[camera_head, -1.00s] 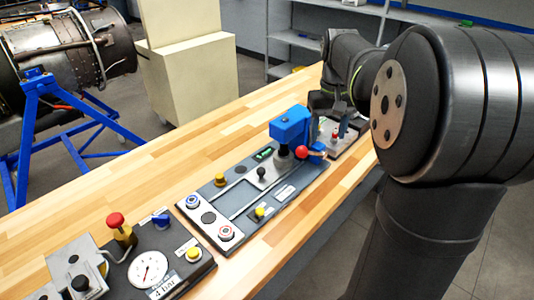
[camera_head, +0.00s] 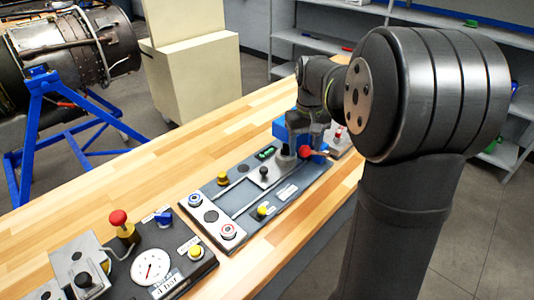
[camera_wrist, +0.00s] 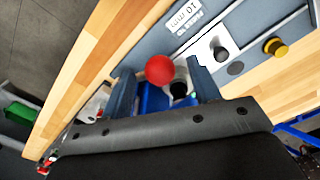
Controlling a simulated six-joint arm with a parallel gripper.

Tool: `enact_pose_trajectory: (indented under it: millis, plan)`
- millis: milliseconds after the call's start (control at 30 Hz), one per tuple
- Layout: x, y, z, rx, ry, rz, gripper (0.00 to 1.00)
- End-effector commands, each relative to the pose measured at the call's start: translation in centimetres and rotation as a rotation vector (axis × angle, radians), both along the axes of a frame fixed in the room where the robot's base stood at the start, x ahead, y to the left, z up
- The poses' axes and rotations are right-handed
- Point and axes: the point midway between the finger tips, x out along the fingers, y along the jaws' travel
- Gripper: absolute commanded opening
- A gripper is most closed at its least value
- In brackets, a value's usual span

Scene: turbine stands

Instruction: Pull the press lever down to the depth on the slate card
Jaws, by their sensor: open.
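The press (camera_head: 281,128) is a blue block on a dark panel, partly hidden behind my gripper. Its lever ends in a red ball (camera_head: 305,152) at the press's right front. In the wrist view the red ball (camera_wrist: 159,69) lies between my two fingers, with blue press parts below it. My gripper (camera_wrist: 163,82) is open, with a finger on each side of the ball; I see no clear contact. In the head view it hangs over the press. A pale label (camera_wrist: 183,15) on the panel carries small print I cannot read surely. I cannot identify a slate card.
The panel (camera_head: 214,190) also holds a black knob (camera_head: 263,171), yellow buttons and a slot. A gauge box (camera_head: 152,265) stands at the near left, and a small fixture (camera_head: 339,140) beyond the press. The wooden bench (camera_head: 150,175) left of the panel is clear.

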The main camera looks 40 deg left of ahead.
Motion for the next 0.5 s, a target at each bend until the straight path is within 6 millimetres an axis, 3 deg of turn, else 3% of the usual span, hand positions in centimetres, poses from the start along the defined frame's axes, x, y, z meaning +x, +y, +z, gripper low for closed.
enact_pose_trajectory:
  millis: [200, 500]
  plan:
    - [0.01, 0.01, -1.1, 0.0, 0.0, 0.001, 0.56]
    - [0.01, 0.02, -1.19, 0.001, 0.0, 0.001, 0.56]
